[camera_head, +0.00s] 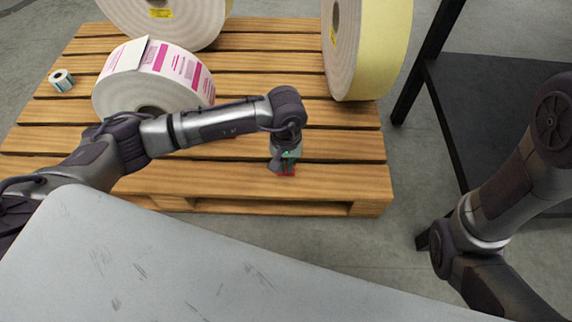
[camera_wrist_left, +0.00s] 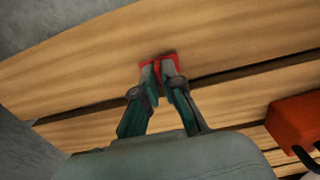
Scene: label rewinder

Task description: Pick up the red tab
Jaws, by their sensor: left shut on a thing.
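The red tab (camera_head: 287,174) shows at the tips of my left gripper (camera_head: 286,164), low over the front boards of the wooden pallet. In the left wrist view the fingertips of my left gripper (camera_wrist_left: 159,66) are close together, with the red tab (camera_wrist_left: 171,56) showing at and just beyond them. The gripper is shut on the tab, and the fingers hide part of it. Whether the tab touches the boards I cannot tell. My right arm is at the right of the head view, with its gripper out of view.
The pallet (camera_head: 330,172) carries a label roll with pink print (camera_head: 186,70), a yellow-sided roll (camera_head: 385,45), another large roll (camera_head: 185,20) and a small roll (camera_head: 61,80). A dark stand (camera_head: 470,85) is at the right. An orange-red object (camera_wrist_left: 300,118) is at the wrist view's right edge.

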